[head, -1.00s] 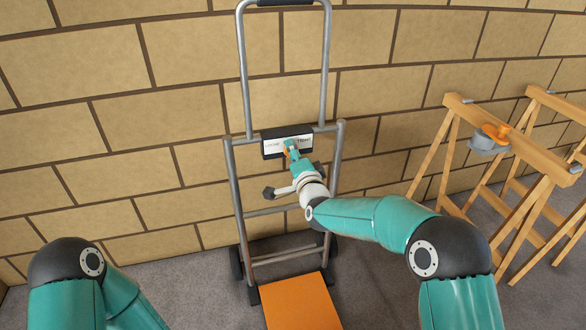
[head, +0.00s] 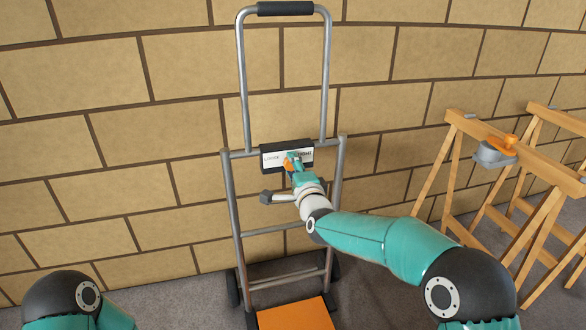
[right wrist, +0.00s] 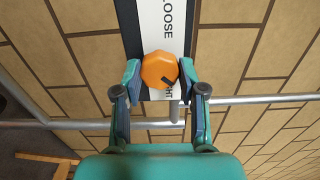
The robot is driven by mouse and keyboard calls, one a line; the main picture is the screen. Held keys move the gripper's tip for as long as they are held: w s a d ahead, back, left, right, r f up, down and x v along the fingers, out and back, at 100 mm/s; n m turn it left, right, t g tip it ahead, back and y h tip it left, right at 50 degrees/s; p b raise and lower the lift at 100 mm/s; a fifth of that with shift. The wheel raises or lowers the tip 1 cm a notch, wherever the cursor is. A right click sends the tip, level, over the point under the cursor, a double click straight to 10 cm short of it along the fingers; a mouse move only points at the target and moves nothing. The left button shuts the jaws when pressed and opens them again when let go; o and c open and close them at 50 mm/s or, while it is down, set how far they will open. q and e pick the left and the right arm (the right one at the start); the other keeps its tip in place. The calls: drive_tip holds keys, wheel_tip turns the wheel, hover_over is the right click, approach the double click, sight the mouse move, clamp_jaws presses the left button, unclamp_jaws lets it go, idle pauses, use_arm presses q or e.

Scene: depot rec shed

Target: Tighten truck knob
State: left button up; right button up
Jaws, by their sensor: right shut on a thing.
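A dark mark on the knob points toward the TIGHT end. My right gripper (right wrist: 160,72) has a finger on each side of the knob and is shut on it. In the head view my right gripper (head: 292,162) reaches the dark panel on the grey hand truck (head: 229,190), and the orange knob (head: 287,166) is partly hidden. My left gripper is out of view.
The truck stands upright against a block wall (head: 170,130), with an orange toe plate (head: 295,316) at its foot. A wooden trestle (head: 530,160) stands at right, bearing a grey tool with an orange top (head: 497,151). Floor shows between them.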

drive_tip(key=o, duration=1.1)
drive_tip(key=shift+w+d+f, duration=0.1)
drive_tip(key=shift+d+f, duration=0.1)
drive_tip(key=shift+d, duration=0.1)
drive_tip(key=shift+c, duration=0.2)
drive_tip(key=shift+o, duration=0.4)
drive_tip(key=shift+a+r, duration=0.1)
drive_tip(key=shift+a, duration=0.05)
drive_tip(key=v, duration=1.2)
